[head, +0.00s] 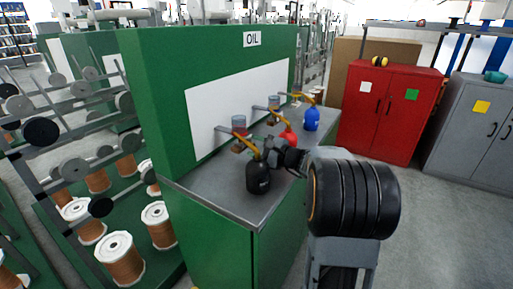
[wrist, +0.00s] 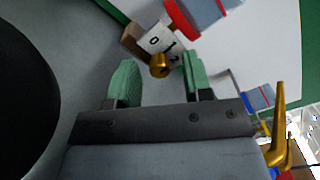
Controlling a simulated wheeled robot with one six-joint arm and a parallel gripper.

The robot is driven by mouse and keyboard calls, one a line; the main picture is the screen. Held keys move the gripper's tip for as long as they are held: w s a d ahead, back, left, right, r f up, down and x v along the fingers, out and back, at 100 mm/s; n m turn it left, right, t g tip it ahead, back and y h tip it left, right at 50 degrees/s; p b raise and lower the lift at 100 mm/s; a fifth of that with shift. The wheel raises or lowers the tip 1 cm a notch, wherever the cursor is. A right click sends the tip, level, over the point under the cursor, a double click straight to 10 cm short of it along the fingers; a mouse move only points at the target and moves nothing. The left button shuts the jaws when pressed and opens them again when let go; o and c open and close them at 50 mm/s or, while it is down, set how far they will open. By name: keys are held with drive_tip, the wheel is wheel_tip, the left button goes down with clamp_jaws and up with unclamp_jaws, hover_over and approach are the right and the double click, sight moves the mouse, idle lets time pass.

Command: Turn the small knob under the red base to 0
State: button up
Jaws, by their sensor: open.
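In the wrist view, a small brass knob (wrist: 159,66) sits in front of a white dial plate (wrist: 158,42) with the marks 0, 1 and 2. I cannot tell which mark it is set to. A red base (wrist: 179,17) under a grey-blue cup is just above the dial. My gripper (wrist: 156,66) is open, with a green-padded finger on either side of the knob; neither pad visibly touches it. In the head view, my gripper (head: 280,156) is beside the nearest dispenser (head: 239,123), close to the black bottle; the knob is too small to make out there.
The black bottle (head: 258,177) stands on the grey counter (head: 215,180) and fills the wrist view's left side. A red bottle (head: 288,138) and a blue bottle (head: 311,120) stand farther along, under other brass taps. The green cabinet wall (head: 160,100) rises behind.

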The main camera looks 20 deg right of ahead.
drive_tip(key=shift+d, duration=0.1)
drive_tip(key=p+v, duration=0.1)
drive_tip(key=v, duration=1.2)
drive_tip(key=shift+s+p, duration=0.35)
drive_tip(key=shift+d, duration=0.1)
